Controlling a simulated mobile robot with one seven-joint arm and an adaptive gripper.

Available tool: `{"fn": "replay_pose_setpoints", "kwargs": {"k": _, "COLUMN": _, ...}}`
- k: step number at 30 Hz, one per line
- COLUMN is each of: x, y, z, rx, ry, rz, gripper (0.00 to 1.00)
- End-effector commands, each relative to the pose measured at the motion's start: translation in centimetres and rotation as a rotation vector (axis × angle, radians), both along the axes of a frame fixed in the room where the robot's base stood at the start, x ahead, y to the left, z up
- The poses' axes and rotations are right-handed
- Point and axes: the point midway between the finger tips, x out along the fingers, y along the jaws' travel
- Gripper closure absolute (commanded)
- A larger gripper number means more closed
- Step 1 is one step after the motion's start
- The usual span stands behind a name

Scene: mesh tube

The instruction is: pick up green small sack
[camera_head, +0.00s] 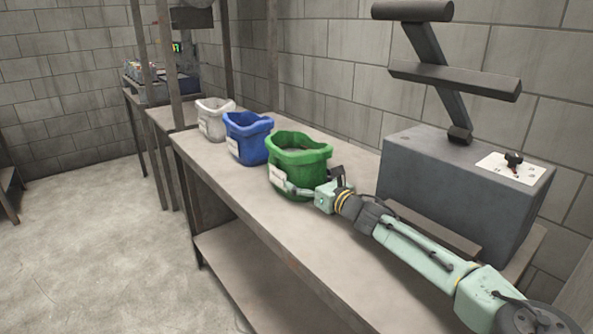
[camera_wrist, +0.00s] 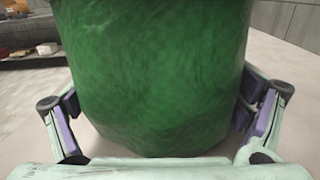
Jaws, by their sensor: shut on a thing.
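The green small sack (camera_head: 300,150) stands upright and open-topped on the bench, with a pale label on its front. In the wrist view the green sack (camera_wrist: 155,75) fills the middle of the picture, between the two fingers. My gripper (camera_head: 312,188) reaches it from the right along the bench. In the wrist view my gripper (camera_wrist: 160,112) has one finger on each side of the sack, shut on its lower body. The sack's base appears to rest on or very near the bench top; I cannot tell which.
A blue sack (camera_head: 248,138) and a white sack (camera_head: 214,118) stand in a row farther left on the bench (camera_head: 225,175). A large grey machine (camera_head: 440,185) stands at the right, close to my arm. The front strip of the bench is clear.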

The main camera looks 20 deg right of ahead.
Motion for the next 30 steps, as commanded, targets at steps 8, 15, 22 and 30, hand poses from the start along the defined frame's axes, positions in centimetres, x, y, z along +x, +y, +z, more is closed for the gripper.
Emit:
{"fn": "replay_pose_setpoints", "kwargs": {"k": 8, "x": 0.0, "y": 0.1, "z": 0.3, "rx": 0.000, "ry": -0.004, "rz": 0.002, "gripper": 0.67}}
{"fn": "replay_pose_setpoints", "kwargs": {"k": 15, "x": 0.0, "y": 0.1, "z": 0.6, "rx": 0.000, "ry": -0.005, "rz": 0.002, "gripper": 0.67}}
{"fn": "replay_pose_setpoints", "kwargs": {"k": 22, "x": 0.0, "y": 0.1, "z": 1.7, "rx": -0.001, "ry": -0.005, "rz": 0.003, "gripper": 0.67}}
{"fn": "replay_pose_setpoints", "kwargs": {"k": 30, "x": 0.0, "y": 0.1, "z": 3.5, "rx": 0.000, "ry": -0.005, "rz": 0.004, "gripper": 0.67}}
